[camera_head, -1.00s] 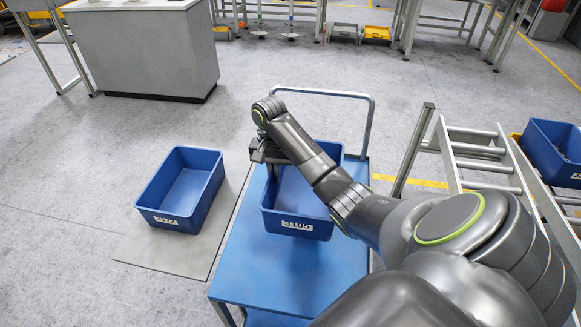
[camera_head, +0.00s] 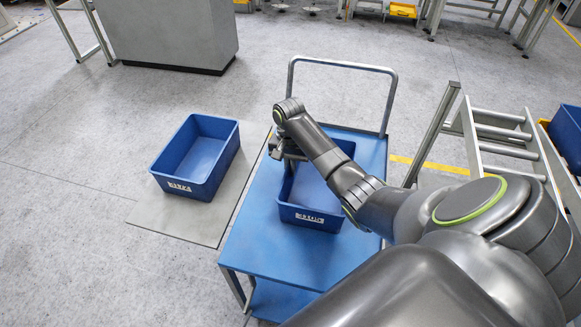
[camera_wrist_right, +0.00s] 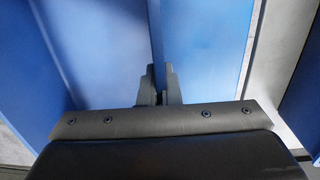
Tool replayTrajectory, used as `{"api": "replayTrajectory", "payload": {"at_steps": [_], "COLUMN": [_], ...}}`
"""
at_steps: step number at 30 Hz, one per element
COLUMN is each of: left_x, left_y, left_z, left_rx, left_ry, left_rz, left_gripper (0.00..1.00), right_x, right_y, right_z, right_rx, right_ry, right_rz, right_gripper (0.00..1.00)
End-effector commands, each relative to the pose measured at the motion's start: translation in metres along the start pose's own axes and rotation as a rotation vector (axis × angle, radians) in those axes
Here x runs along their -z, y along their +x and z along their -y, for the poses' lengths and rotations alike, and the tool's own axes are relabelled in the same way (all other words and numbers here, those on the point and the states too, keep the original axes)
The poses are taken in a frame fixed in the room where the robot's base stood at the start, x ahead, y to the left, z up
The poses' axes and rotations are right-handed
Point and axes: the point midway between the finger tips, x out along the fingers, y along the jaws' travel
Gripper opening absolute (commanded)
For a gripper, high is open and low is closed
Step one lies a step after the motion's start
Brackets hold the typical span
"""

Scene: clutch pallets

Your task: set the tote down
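A blue tote (camera_head: 309,217) with a white label is over the blue cart top (camera_head: 270,250), upright and low. I cannot tell for sure whether its bottom touches the cart top. My right gripper (camera_head: 277,151) is at the tote's left wall, with my forearm crossing above the tote and hiding part of its inside. In the right wrist view, the two dark fingers (camera_wrist_right: 160,84) stand close together on either side of the thin blue wall (camera_wrist_right: 156,40). My left gripper is not in view.
A second blue tote (camera_head: 196,160) stands on a grey floor plate (camera_head: 170,222) left of the cart. The cart's push handle (camera_head: 343,64) rises behind. A grey rail frame (camera_head: 495,140) and another blue tote (camera_head: 568,138) are at the right.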

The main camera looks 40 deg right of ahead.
Motion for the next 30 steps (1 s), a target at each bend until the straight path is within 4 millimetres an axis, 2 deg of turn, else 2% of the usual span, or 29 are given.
{"api": "replayTrajectory", "payload": {"at_steps": [1, 6, 17, 23, 28, 30], "left_x": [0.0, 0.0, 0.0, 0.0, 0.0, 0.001], "left_y": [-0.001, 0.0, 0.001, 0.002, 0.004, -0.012], "left_z": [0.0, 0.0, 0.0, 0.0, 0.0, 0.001], "left_rx": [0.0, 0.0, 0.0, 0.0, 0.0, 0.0], "left_ry": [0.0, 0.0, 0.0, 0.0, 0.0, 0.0], "left_rz": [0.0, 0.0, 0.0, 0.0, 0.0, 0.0], "left_gripper": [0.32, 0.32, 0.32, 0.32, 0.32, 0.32], "right_x": [0.0, 0.0, 0.0, 0.001, 0.001, 0.0], "right_y": [0.001, 0.002, -0.002, -0.033, -0.075, -0.091], "right_z": [0.0, 0.0, 0.0, 0.001, 0.001, 0.0], "right_rx": [-0.001, 0.0, 0.0, 0.002, 0.003, 0.0], "right_ry": [0.0, 0.0, -0.001, -0.001, -0.001, 0.0], "right_rz": [0.0, 0.001, -0.001, -0.004, -0.006, 0.0], "right_gripper": [0.0, 0.24, 0.25, 0.25, 0.25, 0.25]}}
